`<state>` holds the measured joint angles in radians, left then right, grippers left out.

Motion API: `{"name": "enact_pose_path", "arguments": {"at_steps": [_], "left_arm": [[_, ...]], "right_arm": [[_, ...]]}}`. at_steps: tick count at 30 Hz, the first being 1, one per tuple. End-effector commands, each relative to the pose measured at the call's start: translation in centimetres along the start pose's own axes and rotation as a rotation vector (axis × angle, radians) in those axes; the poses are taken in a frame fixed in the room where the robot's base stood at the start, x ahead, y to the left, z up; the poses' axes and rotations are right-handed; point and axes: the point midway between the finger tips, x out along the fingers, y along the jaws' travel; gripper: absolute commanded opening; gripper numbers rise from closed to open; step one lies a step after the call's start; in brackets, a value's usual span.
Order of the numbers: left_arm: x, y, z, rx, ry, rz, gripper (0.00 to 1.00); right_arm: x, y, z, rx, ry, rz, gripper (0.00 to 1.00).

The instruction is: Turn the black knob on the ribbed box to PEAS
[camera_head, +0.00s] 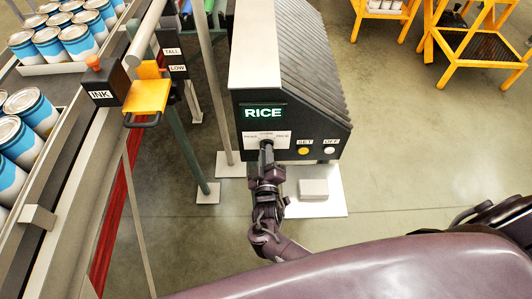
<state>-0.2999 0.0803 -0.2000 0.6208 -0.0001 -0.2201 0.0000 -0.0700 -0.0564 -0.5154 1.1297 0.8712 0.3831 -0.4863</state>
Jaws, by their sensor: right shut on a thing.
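The ribbed box (310,60) stands at the upper middle, dark with slanted ribs on its right side and a pale top. Its lit display (264,112) reads RICE in green. Below it is a white label plate (281,139) with small words, too small to read surely. The black knob sits at this plate, mostly hidden by my right gripper (266,154). That gripper points up at the plate and is shut on the knob. My left gripper is not in view.
A yellow SET button (303,151) and a white OFF button (329,150) are right of my gripper. A conveyor (62,190) with blue and white cans runs along the left. An INK box (115,85) and yellow bracket (148,96) are mounted there. Yellow stands (447,70) are at upper right.

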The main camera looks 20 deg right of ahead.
Motion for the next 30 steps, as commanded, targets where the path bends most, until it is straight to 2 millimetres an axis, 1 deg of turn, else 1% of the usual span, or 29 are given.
{"name": "enact_pose_path", "arguments": {"at_steps": [15, 16, 20, 27, 30], "left_arm": [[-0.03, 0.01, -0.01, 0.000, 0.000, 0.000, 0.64], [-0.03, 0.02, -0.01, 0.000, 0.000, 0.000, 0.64], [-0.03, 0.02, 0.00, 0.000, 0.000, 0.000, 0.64], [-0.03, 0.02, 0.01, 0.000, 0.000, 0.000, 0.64], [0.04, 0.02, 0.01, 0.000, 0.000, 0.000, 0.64]], "right_arm": [[-0.07, -0.10, 0.03, -0.018, 0.000, -0.002, 0.00], [-0.08, -0.11, 0.03, -0.018, 0.000, -0.002, 0.18], [-0.06, -0.09, 0.02, -0.017, 0.000, -0.002, 0.36], [-0.03, -0.05, 0.01, -0.016, 0.000, -0.001, 0.36], [-0.41, -0.12, 0.07, -0.016, 0.000, -0.002, 0.36]]}}
